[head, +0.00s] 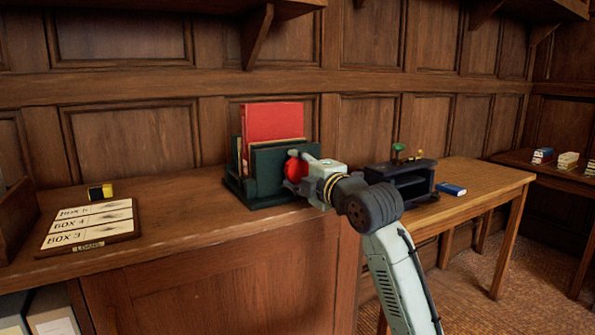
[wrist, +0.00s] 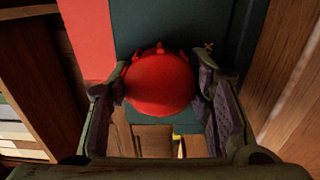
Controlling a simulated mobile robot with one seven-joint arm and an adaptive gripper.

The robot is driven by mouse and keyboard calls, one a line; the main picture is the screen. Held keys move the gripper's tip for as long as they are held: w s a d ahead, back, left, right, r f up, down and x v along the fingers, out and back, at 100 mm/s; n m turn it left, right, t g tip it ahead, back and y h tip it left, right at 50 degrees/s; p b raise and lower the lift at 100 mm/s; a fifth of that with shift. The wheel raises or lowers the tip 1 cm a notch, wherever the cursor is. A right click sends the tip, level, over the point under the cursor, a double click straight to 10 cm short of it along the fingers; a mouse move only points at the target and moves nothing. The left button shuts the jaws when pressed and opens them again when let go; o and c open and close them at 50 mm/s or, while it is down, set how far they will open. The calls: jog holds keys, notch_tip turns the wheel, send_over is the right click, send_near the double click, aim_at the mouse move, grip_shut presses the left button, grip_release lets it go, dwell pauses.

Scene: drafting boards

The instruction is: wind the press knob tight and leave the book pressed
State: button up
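The dark green press (head: 262,193) stands on the wooden counter. A large red book (head: 272,121) stands upright in it, behind the front plate (head: 283,160). The round red press knob (head: 292,168) is at the front of the press. My gripper (head: 296,171) reaches it from the right. In the wrist view the knob (wrist: 158,84) sits between my two fingers (wrist: 160,88), with a pad against each side. The knob's screw is hidden behind it. The wrist view also shows the red book (wrist: 88,38) and the dark green plate (wrist: 150,25).
A board with box labels (head: 90,225) and a yellow-black block (head: 100,191) lie on the counter at left. A dark stand (head: 408,178) and a blue book (head: 451,189) are on the table at right. The counter between board and press is clear.

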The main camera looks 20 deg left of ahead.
jog(key=c, duration=0.6)
jog(key=shift+r+m+p, duration=0.25)
jog(key=shift+m+p, duration=0.7)
jog(key=shift+m, duration=0.15)
jog(key=m+p, duration=0.3)
jog(key=m, duration=0.2)
jog(key=shift+m+p, duration=0.3)
jog(key=shift+p, duration=0.1)
jog(key=m+p, duration=0.4)
jog(key=m, duration=0.1)
jog(key=shift+r+m+p, duration=0.15)
jog(key=shift+m+p, duration=0.25)
jog(key=m+p, duration=1.2)
jog(key=p, duration=0.1)
jog(key=shift+m, duration=0.3)
jog(key=shift+s+f+m+b, duration=0.1)
jog(key=shift+f+m+b, duration=0.25)
jog(key=shift+m, duration=0.45)
jog(key=shift+f+m, duration=0.1)
jog(key=shift+m, duration=1)
